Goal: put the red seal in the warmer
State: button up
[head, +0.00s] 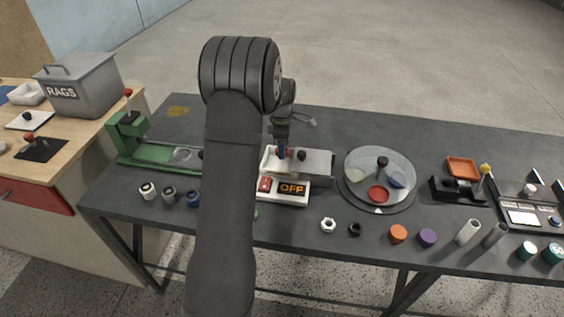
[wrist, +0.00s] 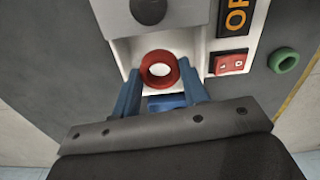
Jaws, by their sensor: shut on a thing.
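The red seal (wrist: 172,81) is a ring held between the blue fingertips of my gripper (wrist: 160,88) in the wrist view. The warmer (head: 286,198) is a white box with an orange OFF display and a red switch, at mid-table in the head view. Its grey lid (head: 318,167) with a black knob sits to the right, leaving the left part of the top open. My gripper (head: 281,150) is over this open part. In the wrist view the seal is at the white bay of the warmer (wrist: 203,19); I cannot tell whether it touches the floor.
A green ring (wrist: 284,60) lies beside the warmer. A round turntable (head: 378,209) stands close to its right, and a green press (head: 150,153) to its left. Small nuts and caps, such as an orange cap (head: 398,234), line the front edge. The table behind is mostly clear.

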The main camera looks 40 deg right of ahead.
jog(key=shift+f, duration=2.95)
jog(key=shift+f, duration=0.15)
jog(key=o, duration=1)
jog(key=shift+c, duration=0.2)
notch_tip(320, 180, up, 12)
jog(key=shift+r, duration=0.2)
jog(key=shift+f, duration=0.15)
send_over(282, 167)
jog(key=shift+f, duration=4.05)
jog(key=shift+f, duration=0.1)
